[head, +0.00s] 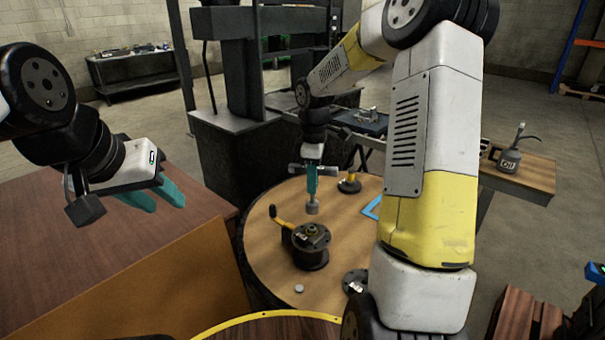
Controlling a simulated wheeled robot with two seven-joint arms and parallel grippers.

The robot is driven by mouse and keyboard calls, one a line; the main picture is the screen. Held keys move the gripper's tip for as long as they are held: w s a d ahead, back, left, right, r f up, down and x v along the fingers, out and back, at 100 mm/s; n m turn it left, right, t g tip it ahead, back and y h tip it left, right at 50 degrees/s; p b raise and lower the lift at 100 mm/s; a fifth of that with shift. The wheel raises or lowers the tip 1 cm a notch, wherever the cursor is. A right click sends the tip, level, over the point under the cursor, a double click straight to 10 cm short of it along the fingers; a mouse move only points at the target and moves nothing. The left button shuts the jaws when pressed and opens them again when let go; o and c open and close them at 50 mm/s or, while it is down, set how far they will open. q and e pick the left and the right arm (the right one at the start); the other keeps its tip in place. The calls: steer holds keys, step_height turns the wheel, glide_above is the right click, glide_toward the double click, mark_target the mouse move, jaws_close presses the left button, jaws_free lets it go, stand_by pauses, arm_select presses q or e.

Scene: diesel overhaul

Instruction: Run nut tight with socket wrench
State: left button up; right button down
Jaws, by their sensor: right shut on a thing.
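My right gripper (312,185) has teal fingers pointing down over the round wooden table. It is shut on the socket wrench (312,207), whose grey cylindrical socket end shows below the fingertips. Just below stands a round black part (311,254) with small fittings on top. The socket appears above and apart from it. The nut is too small to make out for certain. My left gripper (168,206) is open and empty, with its teal fingers apart above the brown cabinet top at the left.
The round table (345,215) also bears a yellow-handled tool (279,217), a yellow-and-black piece (349,184), a small grey disc (299,288), a dark flanged piece (355,280) and a blue frame (373,207). An oil can (508,160) stands on the bench at right.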

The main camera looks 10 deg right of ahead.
mark_target(312, 203)
steer(key=n, duration=0.3)
steer(key=shift+f+n, duration=0.25)
steer(key=shift+n, duration=0.05)
steer(key=n, duration=0.5)
steer(key=shift+f, duration=0.35)
steer(key=n, duration=0.5)
steer(key=shift+f, duration=0.35)
steer(key=n, duration=0.4)
steer(key=shift+f, duration=1.85)
steer(key=shift+f, duration=0.15)
